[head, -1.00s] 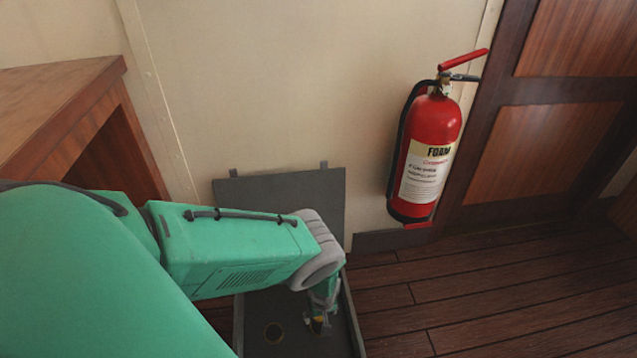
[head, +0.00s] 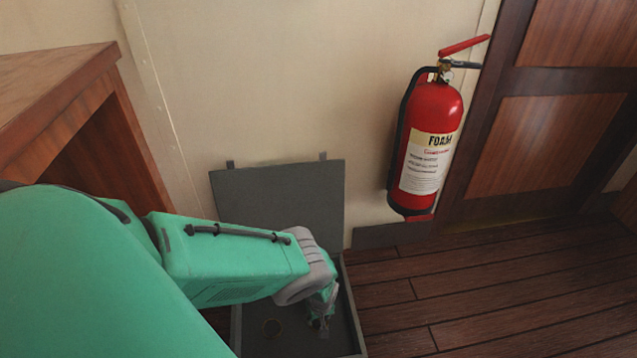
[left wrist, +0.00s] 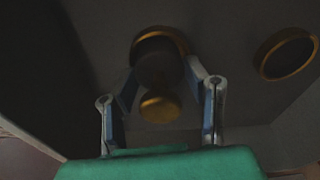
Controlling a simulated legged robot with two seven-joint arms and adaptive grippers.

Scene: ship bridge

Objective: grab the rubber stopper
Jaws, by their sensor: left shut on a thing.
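The rubber stopper (left wrist: 158,70) is a dark round piece between my left fingers in the left wrist view. A brass-coloured knob (left wrist: 160,107) shows at its near end. My left gripper (left wrist: 162,75) is shut on the stopper, one finger on each side. A brass-rimmed opening (left wrist: 160,34) lies right behind the stopper; I cannot tell whether the stopper still sits in it. In the head view my left gripper (head: 321,325) reaches down into a dark open box, and the stopper is too small and dark to make out. My right gripper is not in view.
The grey box (head: 347,310) stands on the plank floor with its lid (head: 280,195) raised against the wall. A red fire extinguisher (head: 430,140) hangs at right. A wooden desk (head: 60,95) is at left.

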